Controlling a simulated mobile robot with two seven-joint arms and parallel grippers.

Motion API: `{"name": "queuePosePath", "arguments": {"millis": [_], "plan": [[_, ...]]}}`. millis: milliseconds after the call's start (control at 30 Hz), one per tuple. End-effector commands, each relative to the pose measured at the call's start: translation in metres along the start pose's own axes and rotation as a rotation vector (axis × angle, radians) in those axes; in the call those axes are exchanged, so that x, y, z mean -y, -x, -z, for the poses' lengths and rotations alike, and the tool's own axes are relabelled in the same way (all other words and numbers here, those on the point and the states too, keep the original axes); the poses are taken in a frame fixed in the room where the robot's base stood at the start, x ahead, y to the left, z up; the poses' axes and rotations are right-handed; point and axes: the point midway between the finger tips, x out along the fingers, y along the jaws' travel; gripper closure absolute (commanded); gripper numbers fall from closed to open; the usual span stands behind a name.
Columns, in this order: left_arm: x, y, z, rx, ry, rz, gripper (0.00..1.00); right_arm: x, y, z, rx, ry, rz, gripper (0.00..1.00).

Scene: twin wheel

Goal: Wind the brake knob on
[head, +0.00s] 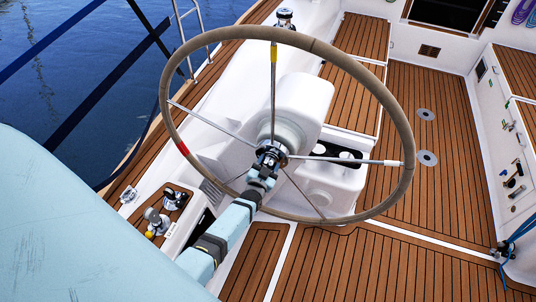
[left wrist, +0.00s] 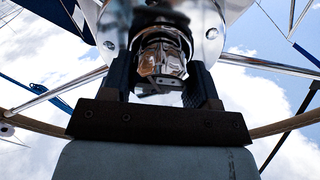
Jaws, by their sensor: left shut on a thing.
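The steering wheel (head: 404,123) has a tan rim, thin metal spokes, a yellow mark at the top and a red mark at the left. Its hub is at the white pedestal (head: 302,100). The brake knob is at the hub's centre; in the left wrist view it is a shiny metal knob (left wrist: 162,62). My left gripper (head: 265,172) reaches the hub from below. In the left wrist view its dark fingers (left wrist: 160,82) stand on both sides of the knob and are shut on it. In the head view the fingers hide much of the knob. My right gripper is not in view.
The wheel rim and spokes surround my left gripper. A winch (head: 157,222) and levers sit at the lower left on the side deck. The teak cockpit floor (head: 425,190) is clear at the right. A blue rope (head: 512,240) hangs at the right edge.

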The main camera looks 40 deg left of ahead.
Motion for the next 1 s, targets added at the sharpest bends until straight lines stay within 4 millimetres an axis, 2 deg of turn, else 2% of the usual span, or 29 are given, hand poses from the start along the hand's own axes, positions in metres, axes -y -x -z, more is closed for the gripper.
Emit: {"name": "queuePosePath", "arguments": {"millis": [567,600,700,1000], "plan": [[-0.0004,0.0003,-0.0003,0.0,-0.033,0.0,0.69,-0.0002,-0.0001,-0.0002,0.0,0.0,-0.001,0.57],[-0.0004,0.0003,-0.0003,0.001,-0.032,0.0,0.39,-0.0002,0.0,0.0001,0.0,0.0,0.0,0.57],[-0.0004,0.0002,-0.0002,0.0,-0.032,0.0,0.2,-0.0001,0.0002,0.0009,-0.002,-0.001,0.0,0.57],[-0.0002,0.0,0.0,0.0,-0.032,0.0,0.2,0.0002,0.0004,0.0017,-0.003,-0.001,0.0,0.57]]}}
